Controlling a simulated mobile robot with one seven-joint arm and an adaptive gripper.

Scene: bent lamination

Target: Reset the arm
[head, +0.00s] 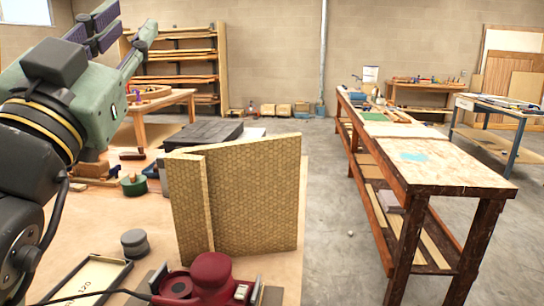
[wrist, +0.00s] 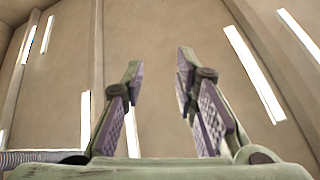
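My arm fills the left of the head view. My gripper (head: 101,27) is raised at the upper left, well above the work table. In the wrist view the gripper (wrist: 158,85) has its two fingers apart, with nothing between them. Behind the fingers only a beige ceiling or wall with bright light strips shows.
Below my arm, the work table (head: 285,235) holds an upright tan patterned panel (head: 258,195), a dark block (head: 203,137), a red tool (head: 208,280) and a grey knob-like piece (head: 134,242). A long wooden bench (head: 440,172) stands right.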

